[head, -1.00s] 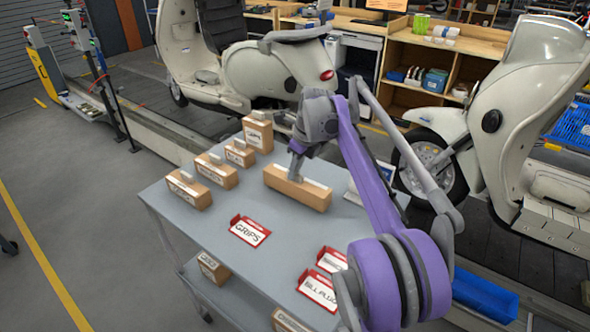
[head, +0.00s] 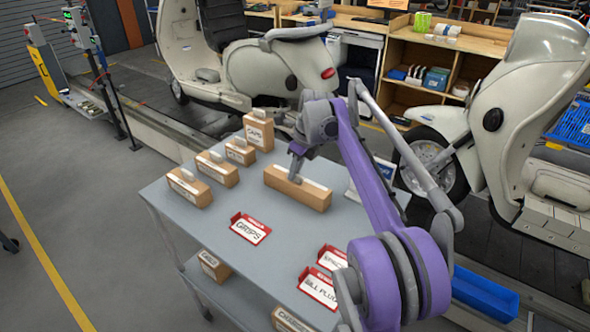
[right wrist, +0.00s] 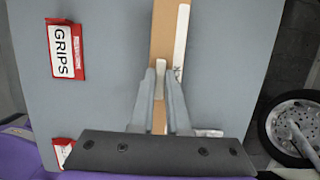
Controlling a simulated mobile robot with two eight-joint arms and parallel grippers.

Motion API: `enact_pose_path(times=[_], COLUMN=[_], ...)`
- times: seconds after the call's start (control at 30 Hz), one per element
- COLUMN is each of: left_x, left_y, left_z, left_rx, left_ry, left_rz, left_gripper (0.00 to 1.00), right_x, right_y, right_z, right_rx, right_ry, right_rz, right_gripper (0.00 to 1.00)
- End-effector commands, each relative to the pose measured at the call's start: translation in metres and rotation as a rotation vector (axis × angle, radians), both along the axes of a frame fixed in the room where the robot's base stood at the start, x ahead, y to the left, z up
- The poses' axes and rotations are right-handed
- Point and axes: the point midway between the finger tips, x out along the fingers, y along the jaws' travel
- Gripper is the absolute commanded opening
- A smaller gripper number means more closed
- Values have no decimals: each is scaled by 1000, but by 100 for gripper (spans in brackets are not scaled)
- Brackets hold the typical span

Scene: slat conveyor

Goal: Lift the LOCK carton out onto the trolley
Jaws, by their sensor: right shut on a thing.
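A long brown carton (head: 311,195) with a white label lies on the grey top of the trolley (head: 190,243), near its middle. Its label is mostly unreadable; one letter like a K shows in the right wrist view, where the carton (right wrist: 166,30) runs away from me. My right gripper (head: 295,177) is shut on the raised light tab on top of the carton. Both fingers (right wrist: 161,75) show in the right wrist view, one on each side of the tab. My left gripper is not in view.
Several smaller cartons stand along the trolley's far left edge, including a taller one (head: 258,132). Red-framed signs lie on the top, one reading GRIPS (head: 250,228). More cartons sit on the lower shelf (head: 240,290). Cream scooters (head: 265,75) stand on the conveyor behind.

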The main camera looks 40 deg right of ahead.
Motion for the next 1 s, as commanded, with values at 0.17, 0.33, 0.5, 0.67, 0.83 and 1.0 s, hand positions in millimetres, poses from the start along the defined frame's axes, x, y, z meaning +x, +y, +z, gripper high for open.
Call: enact_pose_path(times=[0.17,0.33,0.5,0.67,0.83,1.0], left_x=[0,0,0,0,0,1], left_y=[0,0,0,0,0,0], left_z=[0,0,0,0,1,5], left_rx=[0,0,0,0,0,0], left_ry=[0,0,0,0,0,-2], left_rz=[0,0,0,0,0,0], left_gripper=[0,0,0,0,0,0], right_x=[0,0,0,0,-1,-8], right_y=[0,0,0,0,0,-2], right_z=[0,0,0,0,5,30], right_rx=[0,0,0,0,0,1], right_ry=[0,0,0,0,0,0], right_rz=[0,0,0,0,0,-2], right_gripper=[0,25,49,49,49,49])
